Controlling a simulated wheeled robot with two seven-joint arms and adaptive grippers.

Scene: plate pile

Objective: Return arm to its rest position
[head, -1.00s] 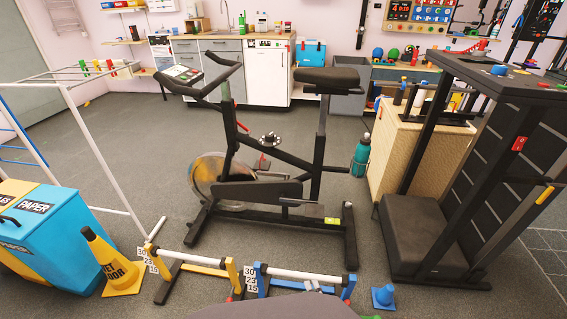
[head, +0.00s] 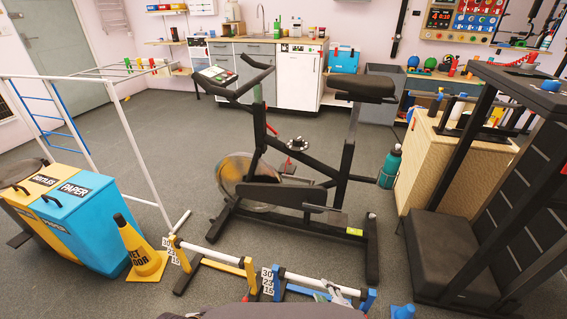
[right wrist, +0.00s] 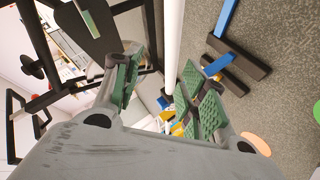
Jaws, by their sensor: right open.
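My right gripper (head: 326,291) shows small at the bottom of the head view, low beside the white bar of the blue hurdle (head: 345,289). In the right wrist view its two green-padded fingers (right wrist: 163,92) are spread apart, with nothing held between them. A white bar (right wrist: 173,45) runs past beyond the fingers there; I cannot tell whether it is touched. Most of my right arm is hidden in the head view. My left gripper is not in view.
An exercise bike (head: 290,180) stands in the middle. A yellow hurdle (head: 215,257), a wet-floor cone (head: 140,252) and recycling bins (head: 85,225) are at the left front. A black machine (head: 450,250) stands at the right. Open floor lies behind the bins.

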